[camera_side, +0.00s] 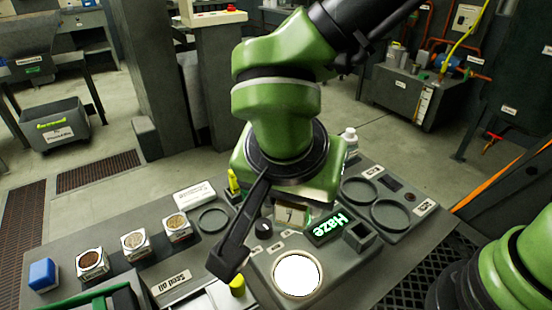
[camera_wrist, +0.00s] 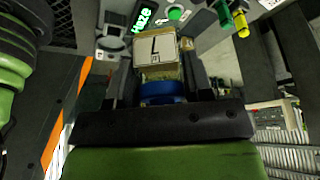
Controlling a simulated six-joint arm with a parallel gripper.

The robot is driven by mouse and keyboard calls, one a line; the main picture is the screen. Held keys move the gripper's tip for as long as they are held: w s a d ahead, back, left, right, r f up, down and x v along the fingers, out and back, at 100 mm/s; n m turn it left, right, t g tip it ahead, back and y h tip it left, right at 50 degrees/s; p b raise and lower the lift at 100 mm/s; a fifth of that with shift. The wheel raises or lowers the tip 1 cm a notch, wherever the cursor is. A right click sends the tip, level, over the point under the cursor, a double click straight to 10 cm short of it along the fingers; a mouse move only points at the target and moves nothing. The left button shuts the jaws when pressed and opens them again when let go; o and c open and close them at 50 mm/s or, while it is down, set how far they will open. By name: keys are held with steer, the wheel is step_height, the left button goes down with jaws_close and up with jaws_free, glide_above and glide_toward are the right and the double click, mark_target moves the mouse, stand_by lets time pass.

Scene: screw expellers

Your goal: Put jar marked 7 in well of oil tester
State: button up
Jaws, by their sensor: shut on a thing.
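The jar marked 7 (camera_wrist: 155,50) shows in the wrist view, with a pale numbered label, amber contents and a blue cap. My gripper (camera_wrist: 157,78) is shut on it, a dark finger on each side. In the side view the jar (camera_side: 291,214) is partly hidden under my wrist, near the oil tester's panel. The oil tester (camera_side: 330,265) has a green "Haze" display (camera_side: 327,226) and a small square opening, which looks like the well (camera_side: 361,236), right of the display. I cannot tell the jar's exact height above the panel.
A bright white round plate (camera_side: 298,275) lies in front of the display. Two ring recesses (camera_side: 390,214) are at the right. Yellow-green bottles (camera_side: 233,182) and a white bottle (camera_side: 349,140) stand near my wrist.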

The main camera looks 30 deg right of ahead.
mark_target(301, 221)
steer(key=shift+s+r+m, duration=0.1)
steer(key=shift+s+m, duration=0.4)
steer(key=shift+s, duration=0.3)
step_height(301, 221, down, 4)
steer(key=shift+s+f, duration=0.1)
steer(key=shift+f, duration=2.8)
steer(key=shift+f+g, duration=0.3)
steer(key=shift+f, duration=0.3)
steer(key=shift+f, duration=0.3)
steer(key=shift+f, duration=0.2)
steer(key=o, duration=1.5)
